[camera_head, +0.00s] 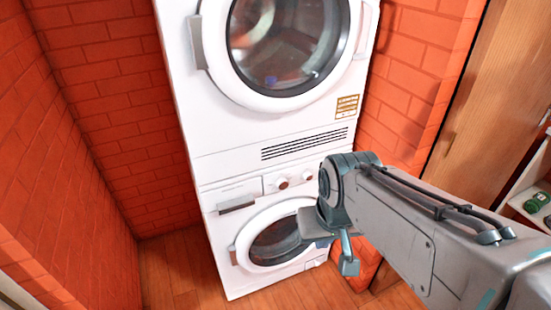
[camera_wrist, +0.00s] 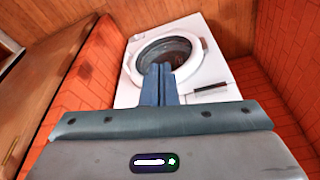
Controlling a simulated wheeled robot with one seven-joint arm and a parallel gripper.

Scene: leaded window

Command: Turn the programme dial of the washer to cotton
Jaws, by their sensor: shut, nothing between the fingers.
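The white washer (camera_head: 215,222) is the lower of two stacked machines, with a round glass door (camera_head: 275,243). Its panel carries two small round knobs, a left one (camera_head: 282,183) and a right one (camera_head: 307,177). Which is the programme dial, its labels and its pointer are too small to tell. My gripper (camera_wrist: 164,68) is shut and empty, its blue fingers together. In the wrist view the washer (camera_wrist: 128,92) appears upside down; the fingers overlap its door and panel, and the knobs do not show. In the head view my arm's end is right of the knobs, apart from them.
A dryer (camera_head: 182,90) is stacked above, with a round door and a vent grille. A drawer handle (camera_head: 237,207) is at the washer panel's left. Brick walls (camera_head: 105,95) flank the machines. A wooden door (camera_head: 470,110) and a shelf (camera_head: 530,195) are at the right.

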